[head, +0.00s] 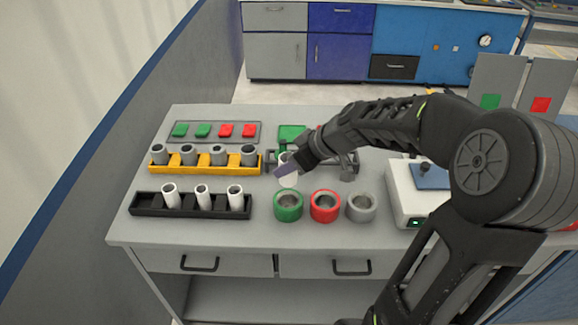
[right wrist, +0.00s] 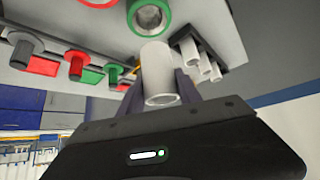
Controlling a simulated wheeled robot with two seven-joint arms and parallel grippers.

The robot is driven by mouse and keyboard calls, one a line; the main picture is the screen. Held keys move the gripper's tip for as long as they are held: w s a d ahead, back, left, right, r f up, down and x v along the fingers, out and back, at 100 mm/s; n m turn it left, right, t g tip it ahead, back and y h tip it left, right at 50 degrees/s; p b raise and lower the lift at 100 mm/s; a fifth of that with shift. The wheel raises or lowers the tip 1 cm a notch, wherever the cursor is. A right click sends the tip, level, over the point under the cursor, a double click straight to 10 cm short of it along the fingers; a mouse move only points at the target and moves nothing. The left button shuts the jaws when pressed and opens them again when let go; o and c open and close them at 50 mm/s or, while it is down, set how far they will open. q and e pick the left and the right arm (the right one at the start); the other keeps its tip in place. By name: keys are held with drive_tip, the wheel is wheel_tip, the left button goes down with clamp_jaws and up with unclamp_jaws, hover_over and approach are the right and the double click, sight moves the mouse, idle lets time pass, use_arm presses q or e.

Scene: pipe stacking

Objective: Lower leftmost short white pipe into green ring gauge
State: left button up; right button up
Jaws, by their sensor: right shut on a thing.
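A short white pipe (right wrist: 157,75) is held between the fingers of my right gripper (head: 287,170). The green ring gauge (head: 288,207) stands on the bench just in front of and below the pipe in the head view. It also shows in the right wrist view (right wrist: 133,20), beyond the pipe's far end. The pipe is apart from the gauge and above the bench. The black rack (head: 143,210) holds three white pipes (head: 203,197), and its leftmost slot is empty. My left gripper is not in view.
A red ring gauge (head: 325,207) and a grey ring gauge (head: 361,208) stand to the right of the green one. A yellow rack (head: 206,170) with several grey pipes is behind the black rack. A white device (head: 408,203) stands at the right.

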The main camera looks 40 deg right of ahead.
sight(289, 185)
drive_tip(key=shift+f, duration=0.1)
wheel_tip(289, 185, down, 6)
drive_tip(key=b, duration=0.4)
drive_tip(key=shift+f+b, duration=0.65)
drive_tip(key=shift+b, duration=0.3)
drive_tip(key=shift+f+b, duration=0.55)
drive_tip(key=shift+b, duration=0.4)
idle(0.6)
drive_tip(key=o, duration=1.4)
drive_tip(key=shift+o, duration=0.2)
drive_tip(key=v, duration=0.7)
drive_tip(key=shift+s+r, duration=0.2)
drive_tip(key=shift+r, duration=0.1)
